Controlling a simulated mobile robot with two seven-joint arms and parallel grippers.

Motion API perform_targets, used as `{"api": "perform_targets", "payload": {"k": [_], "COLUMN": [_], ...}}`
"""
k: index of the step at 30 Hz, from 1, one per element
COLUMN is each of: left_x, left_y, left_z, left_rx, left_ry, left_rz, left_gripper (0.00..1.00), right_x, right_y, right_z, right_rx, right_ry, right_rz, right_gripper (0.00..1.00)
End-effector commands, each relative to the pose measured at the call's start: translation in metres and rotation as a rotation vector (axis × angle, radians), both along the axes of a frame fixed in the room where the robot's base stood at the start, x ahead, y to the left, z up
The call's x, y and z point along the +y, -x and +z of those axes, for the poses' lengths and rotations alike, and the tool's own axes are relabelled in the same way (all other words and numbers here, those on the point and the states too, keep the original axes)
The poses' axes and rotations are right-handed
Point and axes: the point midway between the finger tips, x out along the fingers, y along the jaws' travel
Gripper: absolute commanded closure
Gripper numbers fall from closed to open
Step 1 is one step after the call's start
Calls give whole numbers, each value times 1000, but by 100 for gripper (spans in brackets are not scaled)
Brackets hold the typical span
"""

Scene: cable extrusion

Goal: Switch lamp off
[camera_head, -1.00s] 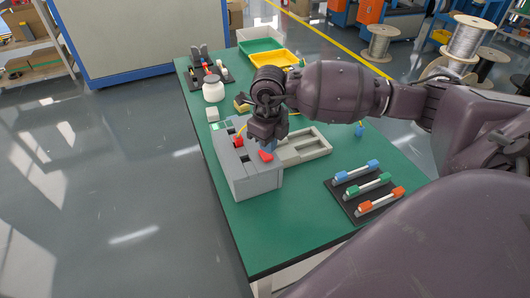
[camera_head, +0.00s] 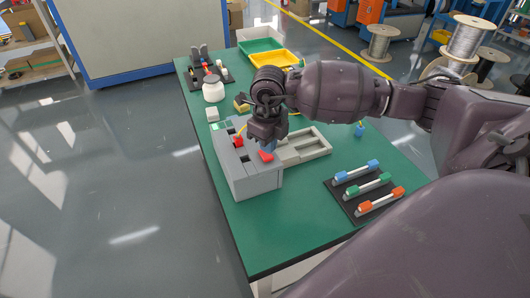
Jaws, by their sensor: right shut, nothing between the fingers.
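A grey box-shaped unit (camera_head: 254,182) stands on the green table (camera_head: 296,222). It has a red switch (camera_head: 265,156) on its top right and another red part (camera_head: 238,141) farther back. A small green lit area (camera_head: 218,126) shows at its far end; I cannot tell which part is the lamp. My left gripper is not in view.
A black rack (camera_head: 345,209) with blue, green and red-orange handled tools lies at the right. A grey tray (camera_head: 310,146) sits beside the unit. A white jar (camera_head: 213,88), a green bin (camera_head: 261,46) and a yellow bin (camera_head: 273,59) stand farther back.

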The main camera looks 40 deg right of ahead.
Motion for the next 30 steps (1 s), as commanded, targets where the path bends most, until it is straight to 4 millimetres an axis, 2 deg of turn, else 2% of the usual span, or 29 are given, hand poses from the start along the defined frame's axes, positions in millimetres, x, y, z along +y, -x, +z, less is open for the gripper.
{"api": "perform_targets", "payload": {"k": [30], "left_x": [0], "left_y": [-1], "left_z": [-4], "left_rx": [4], "left_ry": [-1], "left_rz": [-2], "left_gripper": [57], "right_x": [0], "right_y": [0], "right_z": [-6], "right_rx": [1], "right_ry": [0], "right_rz": [0], "right_gripper": [100]}}
